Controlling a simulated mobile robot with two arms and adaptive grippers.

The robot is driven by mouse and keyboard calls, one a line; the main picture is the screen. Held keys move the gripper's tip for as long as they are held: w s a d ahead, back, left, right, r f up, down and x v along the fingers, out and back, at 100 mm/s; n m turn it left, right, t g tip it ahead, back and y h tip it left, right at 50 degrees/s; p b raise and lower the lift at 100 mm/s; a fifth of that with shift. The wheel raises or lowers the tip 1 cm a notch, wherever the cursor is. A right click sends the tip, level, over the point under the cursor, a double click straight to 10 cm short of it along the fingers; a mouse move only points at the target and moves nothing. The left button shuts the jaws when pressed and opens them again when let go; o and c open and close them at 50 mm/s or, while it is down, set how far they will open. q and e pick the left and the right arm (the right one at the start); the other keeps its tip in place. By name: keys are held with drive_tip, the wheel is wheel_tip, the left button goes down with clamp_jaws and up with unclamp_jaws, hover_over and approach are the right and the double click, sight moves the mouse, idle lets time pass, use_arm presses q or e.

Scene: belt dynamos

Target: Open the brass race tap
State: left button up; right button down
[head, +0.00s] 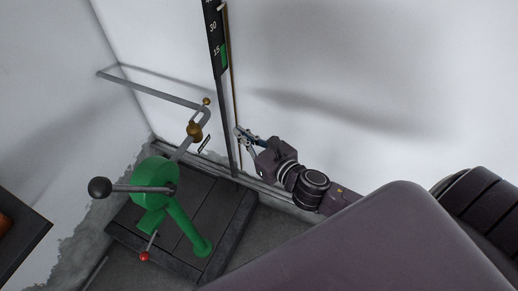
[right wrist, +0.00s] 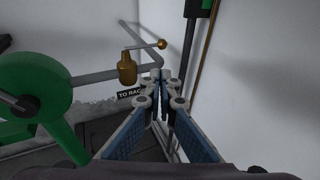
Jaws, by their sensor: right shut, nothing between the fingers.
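The brass race tap (head: 194,130) sits on a grey pipe against the white wall, in the middle of the head view. Its small brass ball (head: 206,101) shows just above it. In the right wrist view the tap's brass body (right wrist: 127,70) is left of my fingers, and a thin lever runs right from its top to the ball (right wrist: 162,44). My right gripper (head: 241,133) is shut and empty, to the right of the tap and apart from it. Its fingertips (right wrist: 163,88) point toward the wall below the ball. My left gripper is not in view.
A green dynamo (head: 155,183) with a black-knobbed crank and a red-tipped lever (head: 145,256) stands left on a dark platform (head: 228,240). A black gauge (head: 214,38) on a post rises close by my right gripper. A small tag (right wrist: 131,93) hangs below the tap.

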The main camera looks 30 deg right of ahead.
drive_tip(key=b+v, duration=0.1)
drive_tip(key=v, duration=0.6)
drive_tip(key=shift+s+b, duration=0.35)
drive_tip(key=d+f+m+g+h, duration=0.1)
drive_tip(key=d+f+m+g, duration=0.2)
drive_tip(key=f, duration=0.6)
drive_tip(key=d+f+m+h, duration=0.2)
drive_tip(key=d+f+m, duration=0.25)
drive_tip(key=f, duration=0.35)
drive_tip(key=s+d+f+m+g, duration=0.1)
drive_tip(key=s+f+m, duration=0.25)
drive_tip(key=f, duration=0.35)
drive_tip(key=s+d+f+m+g+h, duration=0.1)
drive_tip(key=s+f+m+g, duration=0.1)
drive_tip(key=s+f+m, duration=0.3)
drive_tip(key=s+d+f+m+g, duration=0.1)
drive_tip(key=f+m, duration=0.2)
drive_tip(key=f, duration=0.5)
drive_tip(key=s+a+f+m+g, duration=0.3)
drive_tip(key=s+f+m, duration=0.5)
drive_tip(key=s, duration=0.5)
drive_tip(key=s+a+f+m+g, duration=0.4)
drive_tip(key=s+f+m, duration=0.5)
drive_tip(key=s, duration=0.5)
wheel_tip(320, 180, down, 2)
drive_tip(key=shift+a+f+y, duration=0.1)
drive_tip(key=shift+a+y, duration=0.3)
drive_tip(key=shift+a, duration=0.3)
